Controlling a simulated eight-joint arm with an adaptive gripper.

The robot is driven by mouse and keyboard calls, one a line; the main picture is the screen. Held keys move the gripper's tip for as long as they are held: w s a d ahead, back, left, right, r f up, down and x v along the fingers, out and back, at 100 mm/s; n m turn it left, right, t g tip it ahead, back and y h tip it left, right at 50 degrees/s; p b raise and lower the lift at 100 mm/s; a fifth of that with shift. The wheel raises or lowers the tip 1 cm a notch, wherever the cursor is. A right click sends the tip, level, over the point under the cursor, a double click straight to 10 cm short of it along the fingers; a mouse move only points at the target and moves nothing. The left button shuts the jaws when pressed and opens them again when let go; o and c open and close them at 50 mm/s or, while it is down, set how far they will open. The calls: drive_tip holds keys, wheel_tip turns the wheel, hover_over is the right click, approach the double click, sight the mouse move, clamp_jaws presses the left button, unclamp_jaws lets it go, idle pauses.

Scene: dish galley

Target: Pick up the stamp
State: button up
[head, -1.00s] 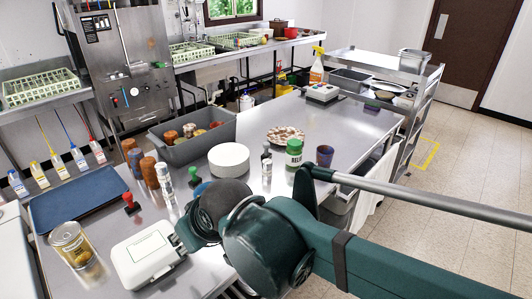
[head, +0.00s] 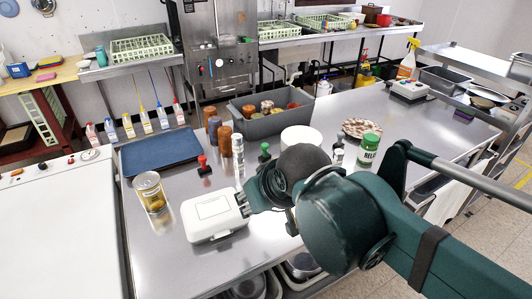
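Two small stamp-like objects stand upright on the steel table. One is a stamp with a red knob handle and dark base (head: 204,166), left of the white spice-like cylinders. The other has a green knob (head: 265,152), just behind my arm's end, its lower part close to the arm's outline. The pictures do not show which one the task means. My gripper (head: 262,192) is at the end of my dark green arm, by the right side of a white case.
A blue tray (head: 160,150) lies to the left. Brown and grey cylinders (head: 225,141), a grey bin (head: 270,124), a white round stack (head: 301,138) and a green-capped bottle (head: 368,153) stand behind.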

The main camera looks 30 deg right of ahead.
drive_tip(key=r, duration=0.2)
drive_tip(key=n+t+h+p, duration=0.4)
drive_tip(key=n+h+p, duration=0.25)
drive_tip(key=n, duration=2.35)
hover_over(264, 147)
drive_tip(key=s+a, duration=0.3)
drive_tip(key=s, duration=0.2)
drive_tip(key=shift+h, duration=0.35)
drive_tip(key=shift+f+b, duration=0.3)
drive_tip(key=shift+f, duration=4.2)
drive_tip(key=shift+w, duration=0.1)
drive_tip(key=shift+x, duration=1.25)
drive_tip(key=shift+b, duration=0.3)
